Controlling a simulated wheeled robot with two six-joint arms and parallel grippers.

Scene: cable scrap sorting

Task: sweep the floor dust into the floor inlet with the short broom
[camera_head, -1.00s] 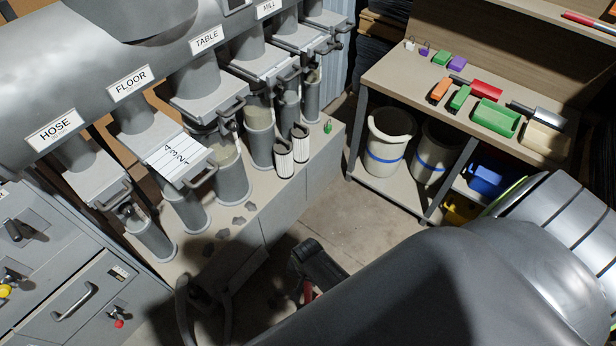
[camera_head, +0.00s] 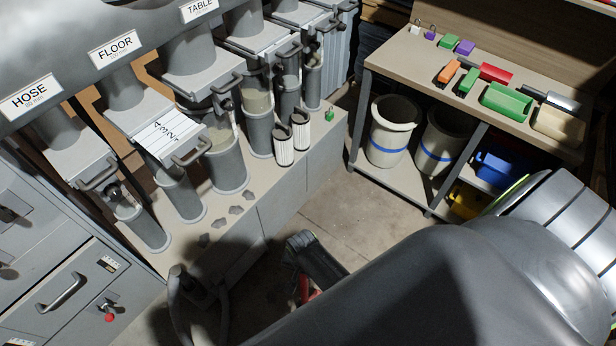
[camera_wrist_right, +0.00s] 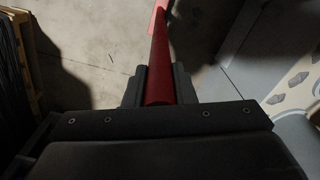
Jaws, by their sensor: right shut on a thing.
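My right gripper (camera_head: 303,250) is low in the middle of the head view, partly hidden by my arm. In the right wrist view its dark jaws (camera_wrist_right: 159,86) are shut on a red handle (camera_wrist_right: 162,55), which runs up out of the picture. A bit of red handle (camera_head: 307,290) also shows in the head view. The broom's bristle end is hidden, so I cannot tell if it touches the floor. No floor dust or floor inlet can be made out for sure. A FLOOR label (camera_head: 114,50) marks one duct.
Grey flakes (camera_head: 236,210) lie on the ledge below the ducts and canisters. A grey drawer cabinet (camera_head: 85,300) stands at lower left. A workbench (camera_head: 400,60) with buckets below is at right. Concrete floor (camera_head: 335,205) is clear between ledge and bench.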

